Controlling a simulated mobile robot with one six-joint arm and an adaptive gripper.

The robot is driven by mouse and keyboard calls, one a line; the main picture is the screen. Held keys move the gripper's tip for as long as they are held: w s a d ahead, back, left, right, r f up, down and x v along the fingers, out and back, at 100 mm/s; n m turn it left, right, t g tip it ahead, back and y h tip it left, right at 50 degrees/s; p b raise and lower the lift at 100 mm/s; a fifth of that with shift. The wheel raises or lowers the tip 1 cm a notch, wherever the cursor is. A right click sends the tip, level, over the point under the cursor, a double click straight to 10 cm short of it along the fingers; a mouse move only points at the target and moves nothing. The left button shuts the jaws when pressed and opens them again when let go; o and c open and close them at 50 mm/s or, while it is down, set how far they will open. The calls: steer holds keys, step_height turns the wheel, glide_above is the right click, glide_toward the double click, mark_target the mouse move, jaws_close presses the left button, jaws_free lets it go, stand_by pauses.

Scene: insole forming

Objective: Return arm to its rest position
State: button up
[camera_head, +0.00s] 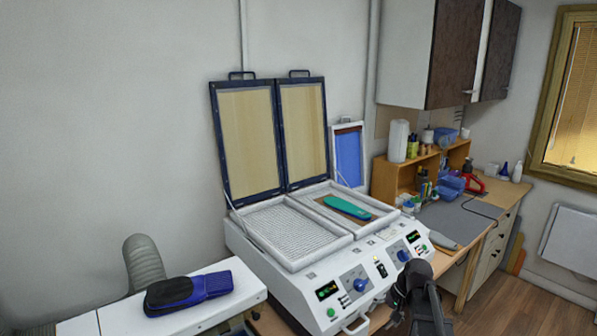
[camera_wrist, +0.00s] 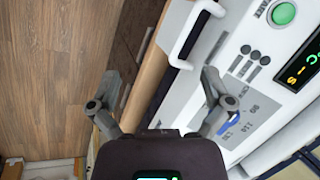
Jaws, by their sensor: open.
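My gripper (camera_wrist: 161,80) is open and empty in the wrist view, its two fingers spread apart in front of the machine's white front panel. In the head view my dark arm and gripper (camera_head: 397,300) show at the bottom, in front of the right half of the white forming machine (camera_head: 290,280). The machine's two framed lids stand raised, the left lid (camera_head: 249,140) and the right lid (camera_head: 304,130). A green insole (camera_head: 347,207) lies in the right bay. The left bay (camera_head: 292,232) shows a bare mesh surface.
A blue and black object (camera_head: 188,291) lies on a white surface (camera_head: 228,272) at the left, near a grey hose (camera_head: 143,262). A workbench (camera_head: 470,222) with bottles and bins stands at the right. A handle (camera_wrist: 190,35) sticks out from the machine's front. Open wooden floor (camera_wrist: 55,80) lies beside it.

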steer(key=s+a+f+n+h+b, duration=0.2)
steer(key=s+a+f+b, duration=0.1)
steer(key=s, duration=0.4)
steer(key=s+a+f+n+h+b, duration=0.2)
steer(key=s+a+f+b, duration=0.2)
steer(key=s+a+f, duration=0.1)
steer(key=shift+s+f+n+g, duration=0.3)
steer(key=shift+s+f+g, duration=0.1)
steer(key=shift+s+f, duration=0.55)
